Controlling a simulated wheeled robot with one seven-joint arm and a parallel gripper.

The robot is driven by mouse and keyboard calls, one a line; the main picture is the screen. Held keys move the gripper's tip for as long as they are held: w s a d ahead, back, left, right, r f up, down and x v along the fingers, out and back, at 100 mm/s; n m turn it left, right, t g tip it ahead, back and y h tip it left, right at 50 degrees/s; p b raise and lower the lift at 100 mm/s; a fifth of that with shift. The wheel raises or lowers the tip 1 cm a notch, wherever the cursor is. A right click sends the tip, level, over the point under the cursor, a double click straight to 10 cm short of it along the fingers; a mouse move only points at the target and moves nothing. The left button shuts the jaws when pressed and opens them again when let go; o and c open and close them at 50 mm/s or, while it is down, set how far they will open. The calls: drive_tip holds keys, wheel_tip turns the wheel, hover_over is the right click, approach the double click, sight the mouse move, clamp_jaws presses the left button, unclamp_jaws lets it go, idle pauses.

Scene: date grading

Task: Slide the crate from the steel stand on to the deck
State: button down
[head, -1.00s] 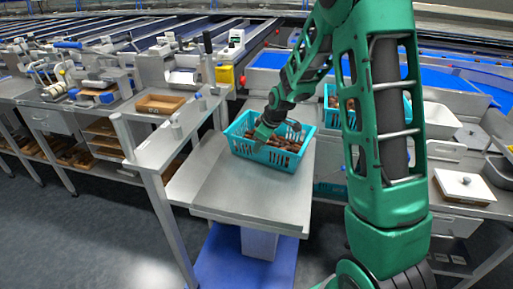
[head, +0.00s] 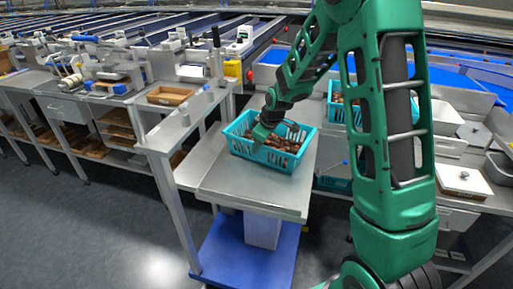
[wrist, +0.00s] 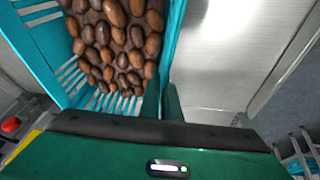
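The blue-green plastic crate (head: 243,148) is full of brown dates and sits upright on a flat steel top (head: 235,190), on a white column over a blue base plate (head: 245,250). I cannot tell for certain which steel surface is the stand and which the deck. In the wrist view my gripper (wrist: 162,102) has one finger inside the crate and one outside, closed on the wall (wrist: 170,40).
A narrow raised steel shelf with posts (head: 165,138) stands just left of the steel top. A wooden tray (head: 170,95) lies on the bench behind it. Another blue-green crate (head: 336,112) is behind my arm. Open grey floor (head: 90,220) lies at lower left.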

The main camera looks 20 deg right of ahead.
drive_tip(key=shift+w, duration=0.1)
drive_tip(key=c, duration=1.9)
unclamp_jaws()
drive_tip(key=v, duration=1)
drive_tip(key=shift+r, duration=0.35)
drive_tip(key=s+d+r+m+g, duration=0.1)
drive_tip(key=s+d+m, duration=0.2)
drive_tip(key=s, duration=0.9)
drive_tip(key=s+d+r+m+g+h, duration=0.1)
drive_tip(key=s+d+m, duration=0.3)
drive_tip(key=s, duration=0.9)
drive_tip(key=s+d+r+m+g, duration=0.1)
drive_tip(key=s+d+m+g, duration=0.1)
drive_tip(key=s+m, duration=0.5)
drive_tip(key=shift+s+d+r+m+g, duration=0.1)
drive_tip(key=shift+s+d+g, duration=0.1)
drive_tip(key=shift+s, duration=0.85)
drive_tip(key=shift+s+d+f+m+g, duration=0.1)
drive_tip(key=shift+s+d, duration=0.15)
drive_tip(key=shift+s, duration=0.85)
drive_tip(key=shift+s+d+r+m+g, duration=0.1)
drive_tip(key=shift+s+d, duration=0.1)
drive_tip(key=shift+s, duration=0.85)
